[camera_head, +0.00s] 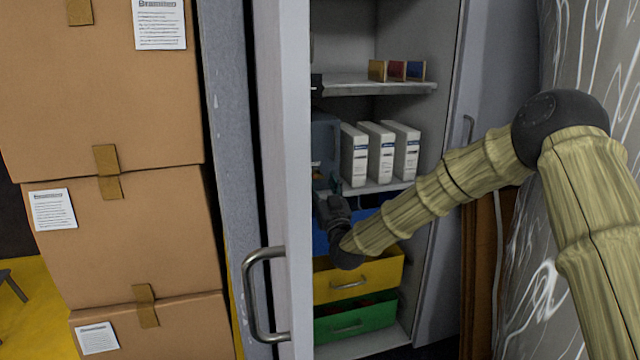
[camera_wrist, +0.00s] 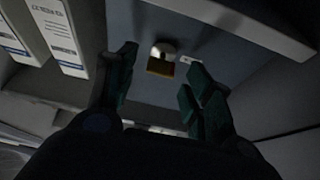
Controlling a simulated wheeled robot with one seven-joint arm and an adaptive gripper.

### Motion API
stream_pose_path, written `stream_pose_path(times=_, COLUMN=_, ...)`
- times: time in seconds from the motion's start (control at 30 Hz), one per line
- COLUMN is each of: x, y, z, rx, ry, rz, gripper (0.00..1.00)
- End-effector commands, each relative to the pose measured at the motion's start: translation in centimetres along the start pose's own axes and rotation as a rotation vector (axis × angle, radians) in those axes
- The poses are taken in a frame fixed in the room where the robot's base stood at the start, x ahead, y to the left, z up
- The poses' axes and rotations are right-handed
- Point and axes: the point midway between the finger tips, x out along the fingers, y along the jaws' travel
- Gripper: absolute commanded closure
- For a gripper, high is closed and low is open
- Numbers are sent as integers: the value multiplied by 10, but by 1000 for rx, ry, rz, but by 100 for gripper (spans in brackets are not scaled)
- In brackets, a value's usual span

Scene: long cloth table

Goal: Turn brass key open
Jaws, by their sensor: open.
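A blue-grey metal box (camera_head: 325,140) stands on the middle shelf of the cabinet, partly hidden by the open door. In the wrist view its front face (camera_wrist: 225,60) fills the upper middle. A small brass key (camera_wrist: 160,67) shows there below a pale round lock fitting (camera_wrist: 164,49). My gripper (camera_head: 334,186) is inside the cabinet at the box's lower front. In the wrist view my gripper (camera_wrist: 160,86) has its two dark green fingers apart, with the key just beyond and between them. I see no contact with the key.
White binders (camera_head: 381,152) stand right of the box. The grey cabinet door (camera_head: 288,180) with its handle stands open close to the left of my gripper. A yellow drawer (camera_head: 375,277) and a green drawer (camera_head: 357,318) lie below. Stacked cardboard boxes (camera_head: 120,235) stand at left.

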Motion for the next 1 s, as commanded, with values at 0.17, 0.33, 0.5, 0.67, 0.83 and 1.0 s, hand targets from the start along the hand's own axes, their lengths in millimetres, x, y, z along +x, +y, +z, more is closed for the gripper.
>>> stream_pose_path(times=0.17, x=15, y=0, z=1, rx=0, ry=0, rz=0, gripper=48)
stream_pose_path(times=0.33, x=21, y=0, z=1, rx=0, ry=-1, rz=0, gripper=48)
stream_pose_path(times=0.5, x=21, y=0, z=0, rx=0, ry=-1, rz=0, gripper=48)
stream_pose_path(times=0.67, x=21, y=0, z=0, rx=0, ry=-1, rz=0, gripper=66)
stream_pose_path(times=0.83, x=21, y=0, z=0, rx=0, ry=-1, rz=0, gripper=94)
stream_pose_path(times=1.0, x=21, y=0, z=0, rx=4, ry=-1, rz=2, gripper=94)
